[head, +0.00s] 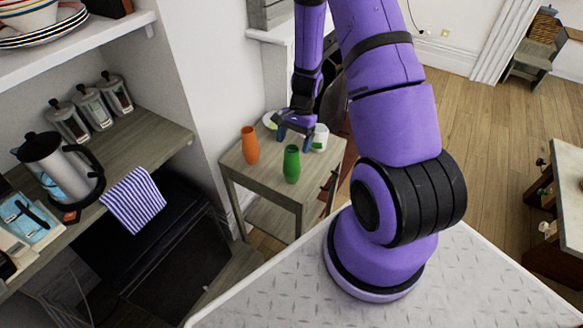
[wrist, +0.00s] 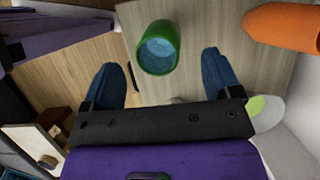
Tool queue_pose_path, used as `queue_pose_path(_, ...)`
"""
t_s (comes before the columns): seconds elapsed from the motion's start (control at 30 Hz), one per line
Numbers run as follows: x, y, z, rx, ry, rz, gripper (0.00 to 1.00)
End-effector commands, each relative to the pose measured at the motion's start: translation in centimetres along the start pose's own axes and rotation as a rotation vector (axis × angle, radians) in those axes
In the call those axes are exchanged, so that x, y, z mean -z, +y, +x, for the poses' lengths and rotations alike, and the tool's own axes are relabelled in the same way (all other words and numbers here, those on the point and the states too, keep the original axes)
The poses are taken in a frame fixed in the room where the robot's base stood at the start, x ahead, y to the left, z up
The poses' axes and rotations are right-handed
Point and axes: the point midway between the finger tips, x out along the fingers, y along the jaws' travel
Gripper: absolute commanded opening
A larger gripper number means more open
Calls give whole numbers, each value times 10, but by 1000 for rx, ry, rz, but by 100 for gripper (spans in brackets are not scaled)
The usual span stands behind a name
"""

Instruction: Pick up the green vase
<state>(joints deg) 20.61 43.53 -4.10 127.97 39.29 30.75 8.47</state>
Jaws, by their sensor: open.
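The green vase (head: 292,164) stands upright near the front edge of a small wooden side table (head: 262,187). In the wrist view the green vase (wrist: 158,48) shows from above, its open mouth facing the camera, ahead of and between my finger lines. My gripper (head: 295,130) is open and empty above the back part of the table, behind the vase in the head view. In the wrist view its two blue fingers (wrist: 164,80) are spread apart, and no contact with the vase is visible.
An orange vase (head: 250,145) stands left of the green one; it also shows in the wrist view (wrist: 286,26). A shelf unit (head: 150,138) with a coffee press stands left.

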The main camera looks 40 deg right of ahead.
Motion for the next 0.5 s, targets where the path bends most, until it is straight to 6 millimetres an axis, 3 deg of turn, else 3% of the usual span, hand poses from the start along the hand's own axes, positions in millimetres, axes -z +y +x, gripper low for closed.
queue_pose_path(0.5,-2,2,52,0,-1,1,84)
